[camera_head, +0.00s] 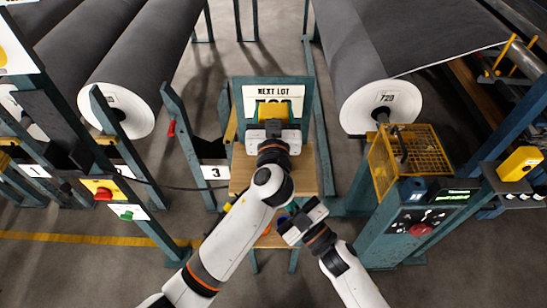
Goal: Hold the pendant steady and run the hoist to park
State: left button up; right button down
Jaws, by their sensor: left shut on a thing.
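My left gripper (274,130) reaches up the middle of the head view and is shut on a yellow block (274,110), which looks like the pendant. The block is in front of the "NEXT LOT" board (274,92) and covers part of its lower line. The gripper hides the block's lower part, and I cannot make out its buttons. My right gripper (296,222) is lower and to the right, over the wooden stand; its fingers are too unclear to tell open from shut. I cannot make out the hoist.
A wooden-topped stand (240,172) is under my grippers. Large grey rolls stand left (140,60) and right (365,45), the right one marked 720. A yellow cage (425,150) and a control post with a red button (421,229) are at right. Red and green buttons are at left.

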dwell(0.4)
pick_arm(q)
jog(key=o, duration=1.5)
